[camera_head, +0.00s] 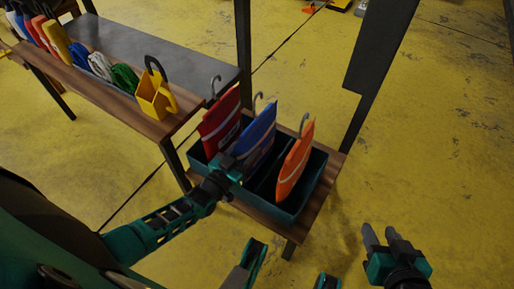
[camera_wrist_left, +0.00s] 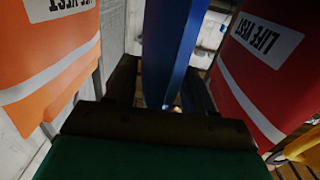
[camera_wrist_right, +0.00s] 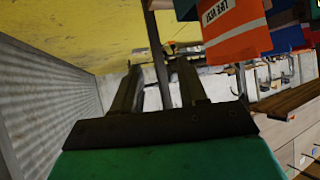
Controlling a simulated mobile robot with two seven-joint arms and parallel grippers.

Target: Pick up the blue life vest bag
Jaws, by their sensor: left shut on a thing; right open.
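The blue life vest bag (camera_head: 259,130) stands upright in a dark teal bin (camera_head: 290,213), between a red bag (camera_head: 222,122) and an orange bag (camera_head: 296,160). Each bag has a grey hook on top. My left gripper (camera_head: 238,161) is at the near edge of the blue bag and shut on it. In the left wrist view the blue bag (camera_wrist_left: 172,50) runs edge-on between the fingers, with the orange bag (camera_wrist_left: 45,60) on the left and the red bag (camera_wrist_left: 265,70) on the right. My right gripper (camera_head: 378,237) is open and empty, off to the right over the floor.
The bin sits on a low wooden shelf (camera_head: 318,218). A wooden rack (camera_head: 100,92) at the left holds several coloured items and a yellow holder (camera_head: 155,95). Dark upright posts (camera_head: 375,75) stand behind.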

